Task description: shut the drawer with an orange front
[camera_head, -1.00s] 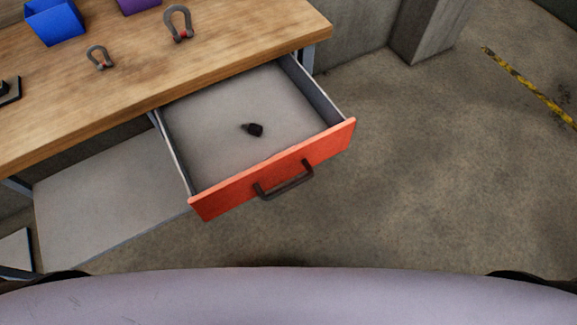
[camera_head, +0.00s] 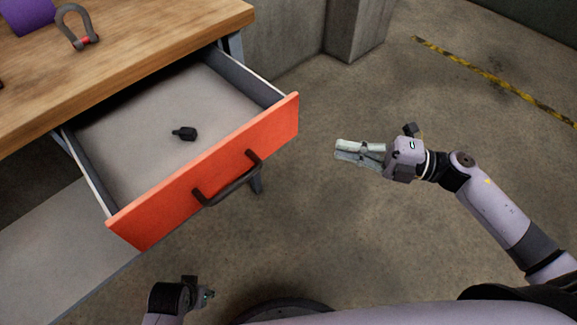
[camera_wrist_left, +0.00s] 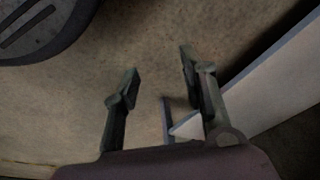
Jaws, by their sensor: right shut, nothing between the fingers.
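The drawer with an orange front (camera_head: 170,208) stands pulled out from under the wooden workbench (camera_head: 120,58). Its dark handle (camera_head: 228,182) is on the front face. A small black object (camera_head: 185,134) lies on the drawer's floor. My right gripper (camera_head: 338,151) is shut and empty, to the right of the drawer front and apart from it. My left gripper (camera_head: 208,297) shows small at the bottom of the head view, below the drawer front. In the left wrist view its fingers (camera_wrist_left: 158,85) are spread apart with nothing between them.
A shackle (camera_head: 76,28) and a purple bin (camera_head: 25,14) sit on the bench top. A grey lower shelf (camera_head: 60,245) runs under the bench. A concrete pillar (camera_head: 357,28) stands behind. The floor to the right is clear, with a yellow-black stripe (camera_head: 490,77).

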